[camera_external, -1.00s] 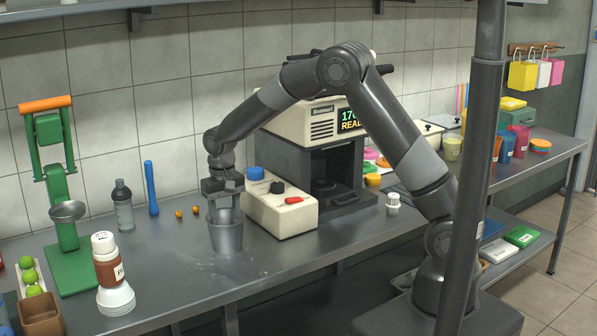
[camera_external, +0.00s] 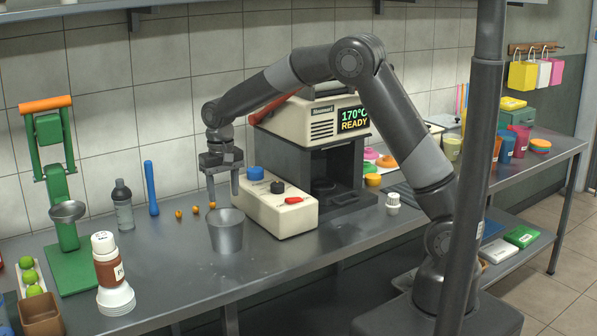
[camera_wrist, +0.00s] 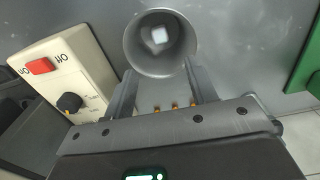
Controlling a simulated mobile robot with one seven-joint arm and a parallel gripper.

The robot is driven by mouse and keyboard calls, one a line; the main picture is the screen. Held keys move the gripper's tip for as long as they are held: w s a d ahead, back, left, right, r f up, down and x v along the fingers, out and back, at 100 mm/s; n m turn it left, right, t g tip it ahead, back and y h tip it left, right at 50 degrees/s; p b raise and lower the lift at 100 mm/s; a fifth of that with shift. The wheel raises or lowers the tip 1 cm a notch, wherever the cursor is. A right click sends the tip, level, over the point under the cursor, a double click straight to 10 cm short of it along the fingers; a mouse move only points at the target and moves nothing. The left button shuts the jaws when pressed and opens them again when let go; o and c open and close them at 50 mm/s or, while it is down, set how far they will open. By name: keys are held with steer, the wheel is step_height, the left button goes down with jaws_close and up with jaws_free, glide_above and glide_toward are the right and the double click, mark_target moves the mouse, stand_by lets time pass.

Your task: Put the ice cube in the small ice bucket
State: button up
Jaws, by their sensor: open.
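The small ice bucket (camera_external: 226,236) is a grey metal pail standing upright on the steel counter, left of the cream control box. In the wrist view the bucket (camera_wrist: 133,50) shows from above. A whitish ice cube (camera_wrist: 158,36) lies inside it, apart from my fingers. The cube is hidden by the bucket wall in the external view. My gripper (camera_external: 223,188) is above the bucket, pointing down, with its fingers apart and empty. In the wrist view my gripper (camera_wrist: 160,80) has one finger on each side, near the bucket's rim.
The control box (camera_external: 275,203) with blue and black knobs and a red switch stands close right of the bucket. Several small orange balls (camera_external: 195,211) lie behind it. A grey bottle (camera_external: 123,206) and blue stick (camera_external: 151,188) stand left. The counter in front is clear.

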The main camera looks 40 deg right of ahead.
steer(key=s+d+r+t, duration=0.2)
steer(key=s+d+r, duration=0.9)
steer(key=d+r, duration=0.45)
steer(key=s+d+t, duration=0.1)
steer(key=s+d, duration=0.5)
steer(key=s, duration=0.3)
steer(key=s+d+f+t, duration=0.1)
steer(key=s+d+t, duration=0.1)
steer(key=s+d, duration=0.4)
steer(key=s, duration=0.4)
steer(key=shift+f+t, duration=0.15)
steer(key=shift+t, duration=0.15)
